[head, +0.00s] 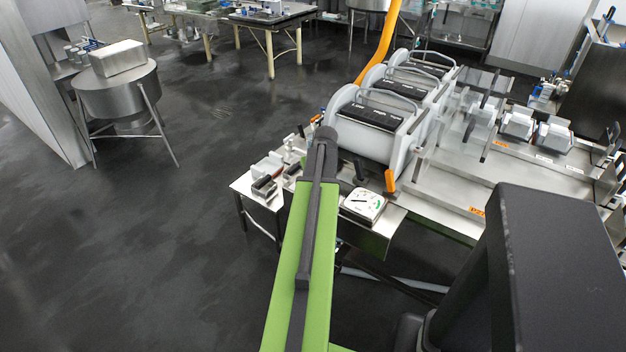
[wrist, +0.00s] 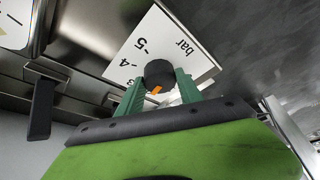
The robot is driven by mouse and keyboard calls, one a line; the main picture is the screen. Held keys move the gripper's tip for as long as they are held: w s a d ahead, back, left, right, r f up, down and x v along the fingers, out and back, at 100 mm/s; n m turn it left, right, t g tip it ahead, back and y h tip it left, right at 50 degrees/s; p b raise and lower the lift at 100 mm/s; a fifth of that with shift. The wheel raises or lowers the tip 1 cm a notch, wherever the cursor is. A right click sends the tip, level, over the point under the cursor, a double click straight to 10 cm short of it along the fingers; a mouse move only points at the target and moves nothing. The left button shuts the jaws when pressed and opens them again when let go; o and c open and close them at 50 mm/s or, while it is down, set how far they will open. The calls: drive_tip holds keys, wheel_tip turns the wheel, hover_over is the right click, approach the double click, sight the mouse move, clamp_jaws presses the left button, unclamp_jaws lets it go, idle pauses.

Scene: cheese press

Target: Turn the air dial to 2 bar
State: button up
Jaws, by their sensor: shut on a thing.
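The air dial is a round black knob (wrist: 160,72) with an orange mark on its rim. It stands in front of a white scale plate (wrist: 172,42) marked "bar", with 5 and 4 readable and a partly covered 3. The lower numbers are hidden behind my gripper, so I cannot tell the exact setting. The orange mark faces down in the wrist view, towards my gripper. My gripper (wrist: 159,88) is shut on the knob, with one green finger on each side. In the head view my arm hides the knob and gripper.
A white gauge with a green band (head: 362,205) sits right of my arm. An orange-tipped lever (head: 390,182) and large grey press drums (head: 368,128) stand behind it. In the wrist view a black handle (wrist: 41,110) lies left of the knob.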

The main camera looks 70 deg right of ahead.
drive_tip(key=shift+w+d+n+t+y, duration=0.1)
drive_tip(key=shift+n+t+y, duration=0.25)
drive_tip(key=shift+n, duration=0.75)
drive_tip(key=o, duration=1.4)
drive_tip(key=shift+c, duration=0.2)
drive_tip(key=shift+r, duration=0.1)
drive_tip(key=p+v, duration=1.6)
drive_tip(key=v, duration=0.1)
drive_tip(key=shift+r, duration=0.15)
